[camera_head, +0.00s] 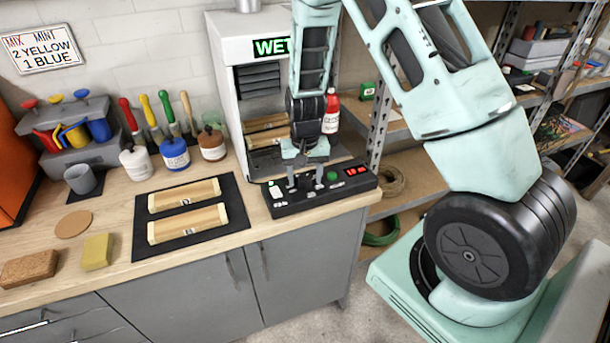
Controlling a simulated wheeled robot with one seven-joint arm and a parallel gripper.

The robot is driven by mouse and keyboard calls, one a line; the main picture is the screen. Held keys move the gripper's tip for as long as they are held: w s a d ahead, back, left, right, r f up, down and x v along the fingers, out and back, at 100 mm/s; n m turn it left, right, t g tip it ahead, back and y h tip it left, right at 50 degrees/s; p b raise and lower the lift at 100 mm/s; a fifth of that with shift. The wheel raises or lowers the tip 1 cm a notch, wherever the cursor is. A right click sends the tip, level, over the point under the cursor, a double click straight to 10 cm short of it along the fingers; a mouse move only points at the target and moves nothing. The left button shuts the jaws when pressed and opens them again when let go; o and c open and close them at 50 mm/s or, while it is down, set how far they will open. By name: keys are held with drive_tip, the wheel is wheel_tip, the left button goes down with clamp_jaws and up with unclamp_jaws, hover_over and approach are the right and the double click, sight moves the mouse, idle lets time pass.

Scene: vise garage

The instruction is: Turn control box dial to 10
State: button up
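The control box (350,186) is a low black box at the right front corner of the workbench. It carries a green button (332,176), a small red display (357,171) and white switches (276,190). The display's digits are too small to read. My gripper (305,183) points down over the left-middle of the box, with its two fingers apart and their tips close to the top face. I cannot make out the dial clearly; the fingers cover that part of the box. I cannot tell whether they touch anything.
A grey cabinet (225,75) with a green "WET" sign stands right behind the box, with a red bottle (331,112) beside my gripper. A black mat (190,241) with two wooden blocks lies to the left. Open shelving (410,185) stands at right.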

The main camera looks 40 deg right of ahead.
sight(305, 177)
drive_tip(key=shift+r, duration=0.1)
wheel_tip(305, 177, up, 17)
drive_tip(key=b, duration=0.1)
drive_tip(key=shift+b, duration=0.4)
drive_tip(key=shift+r, duration=0.1)
idle(0.4)
drive_tip(key=s+a+n+y, duration=0.1)
drive_tip(key=s+a+n, duration=0.3)
drive_tip(key=a, duration=0.5)
drive_tip(key=s+a+n, duration=0.3)
drive_tip(key=s+a, duration=0.3)
drive_tip(key=a, duration=0.2)
drive_tip(key=s+a+n, duration=0.3)
drive_tip(key=s, duration=0.4)
drive_tip(key=s+a+n, duration=0.4)
drive_tip(key=s, duration=0.3)
drive_tip(key=shift+s+a, duration=0.2)
drive_tip(key=shift+s, duration=0.05)
